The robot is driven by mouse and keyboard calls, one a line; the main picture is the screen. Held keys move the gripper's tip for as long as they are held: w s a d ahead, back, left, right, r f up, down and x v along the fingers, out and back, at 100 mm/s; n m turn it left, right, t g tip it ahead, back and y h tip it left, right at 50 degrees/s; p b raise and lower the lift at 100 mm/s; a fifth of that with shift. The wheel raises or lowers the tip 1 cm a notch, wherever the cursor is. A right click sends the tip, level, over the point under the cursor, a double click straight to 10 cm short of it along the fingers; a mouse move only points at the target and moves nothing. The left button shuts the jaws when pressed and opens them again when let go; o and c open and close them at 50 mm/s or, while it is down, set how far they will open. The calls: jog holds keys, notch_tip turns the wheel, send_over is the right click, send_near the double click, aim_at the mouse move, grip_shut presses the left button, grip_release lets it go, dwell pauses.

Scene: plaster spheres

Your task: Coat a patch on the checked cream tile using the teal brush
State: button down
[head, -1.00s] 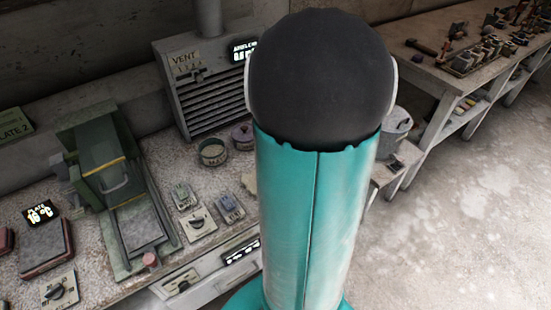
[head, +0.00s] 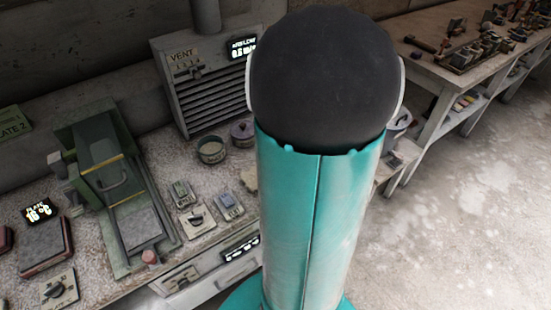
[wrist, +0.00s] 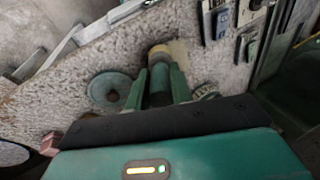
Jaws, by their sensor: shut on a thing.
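My gripper (wrist: 165,93) shows in the wrist view above the speckled bench, shut on the teal brush (wrist: 160,76). The brush handle sits between the two green fingers, and its pale bristles (wrist: 179,50) point away from the wrist. A pale tip (head: 249,179) beside my arm in the head view may be the same bristles. My dark and teal arm hides the gripper in the head view. I cannot make out a checked cream tile in either view. Whether the bristles touch anything is unclear.
An open round pot (head: 212,150) and a lidded purple pot (head: 242,133) stand near the vent unit (head: 205,80). Small switch blocks (head: 228,204), a knob panel (head: 197,219) and a green press-like device (head: 120,185) crowd the bench. A second bench (head: 460,45) stands right, beyond clear floor.

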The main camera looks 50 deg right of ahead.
jog(key=shift+s, duration=0.2)
jog(key=shift+w+f, duration=0.1)
jog(key=shift+w, duration=0.1)
jog(key=w, duration=0.1)
jog(key=w+d, duration=0.1)
jog(key=w, duration=0.1)
jog(key=shift+w, duration=0.15)
dwell(0.4)
jog(key=shift+s+a, duration=0.25)
jog(key=shift+s, duration=0.65)
jog(key=shift+s+a, duration=0.25)
jog(key=shift+s, duration=0.65)
